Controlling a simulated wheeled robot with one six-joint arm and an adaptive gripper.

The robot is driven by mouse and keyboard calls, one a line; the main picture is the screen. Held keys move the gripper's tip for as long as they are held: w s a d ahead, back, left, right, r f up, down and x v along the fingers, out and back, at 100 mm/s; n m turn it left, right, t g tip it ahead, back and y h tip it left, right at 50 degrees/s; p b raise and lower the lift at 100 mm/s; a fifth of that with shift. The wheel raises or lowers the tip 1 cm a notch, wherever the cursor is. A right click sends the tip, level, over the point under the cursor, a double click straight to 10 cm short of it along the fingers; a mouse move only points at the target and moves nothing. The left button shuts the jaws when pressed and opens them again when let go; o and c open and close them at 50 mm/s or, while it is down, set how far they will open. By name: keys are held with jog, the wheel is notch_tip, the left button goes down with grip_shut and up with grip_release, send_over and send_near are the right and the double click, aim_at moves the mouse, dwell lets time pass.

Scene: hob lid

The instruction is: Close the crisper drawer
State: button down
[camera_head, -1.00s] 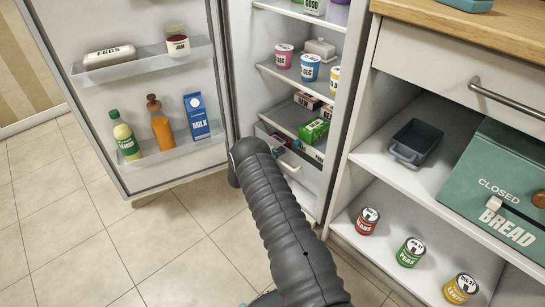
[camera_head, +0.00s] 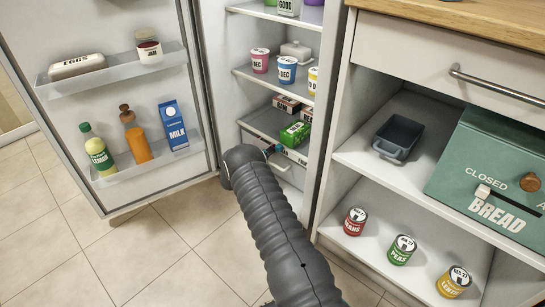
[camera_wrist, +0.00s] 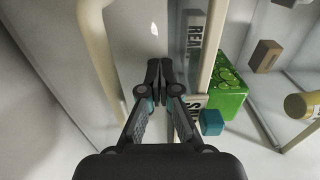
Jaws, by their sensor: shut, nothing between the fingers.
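The crisper drawer (camera_head: 290,154) is low in the open fridge, in the head view, with a lettered strip along its front. My arm hides part of it, and how far it stands out is hard to tell. In the wrist view a pale lettered strip (camera_wrist: 195,45) runs just right of my fingers, with a green carton (camera_wrist: 229,85) beyond it. My gripper (camera_wrist: 160,70) is shut and empty, its fingertips together. It is close to the strip; whether they touch I cannot tell. In the head view the gripper is mostly hidden behind my arm's end.
The open fridge door (camera_head: 105,110) stands left, with bottles and a milk carton (camera_head: 174,125). Shelves with cups are above the drawer. A cabinet with cans (camera_head: 355,222) and a green bread box (camera_head: 490,175) stands right. Tiled floor (camera_head: 160,245) is clear at lower left.

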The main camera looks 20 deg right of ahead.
jog(key=shift+w+d+r, duration=0.15)
jog(key=shift+d+r, duration=0.05)
jog(key=shift+d, duration=0.05)
jog(key=v, duration=1.4)
jog(key=shift+a+f+p, duration=0.2)
jog(key=shift+a+p, duration=0.05)
jog(key=shift+p, duration=0.15)
